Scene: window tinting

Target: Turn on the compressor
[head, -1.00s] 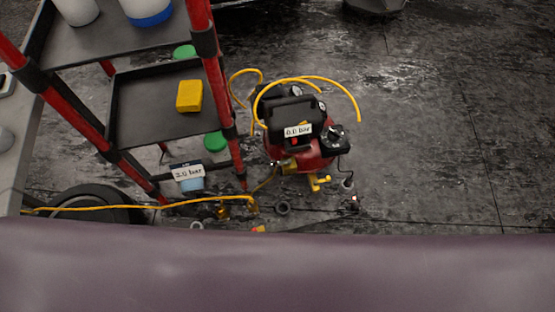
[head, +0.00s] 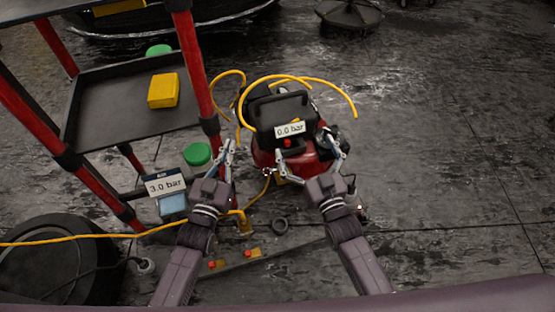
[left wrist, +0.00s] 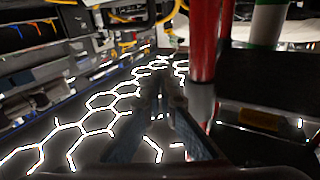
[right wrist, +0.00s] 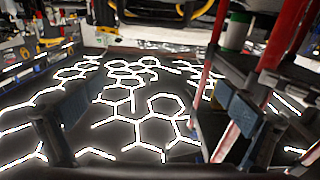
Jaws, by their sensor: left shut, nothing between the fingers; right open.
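The red and black compressor (head: 279,110) stands on the dark floor in the middle of the head view, with a tag reading 0.0 bar (head: 290,129) on it. A small red part (head: 288,143) shows just below the tag. My left gripper (head: 229,145) is shut and empty at the compressor's left, in front of the cart's leg. My right gripper (head: 335,140) is open over the compressor's right front side and covers part of it. I cannot tell if it touches. The wrist views do not clearly show the compressor.
A red-legged cart (head: 76,120) with a yellow block (head: 163,90) stands at left. A tag reading 3.0 bar (head: 165,185) is below it. A yellow hose (head: 110,236) runs across the floor. A tire (head: 62,262) lies at lower left. The floor at right is clear.

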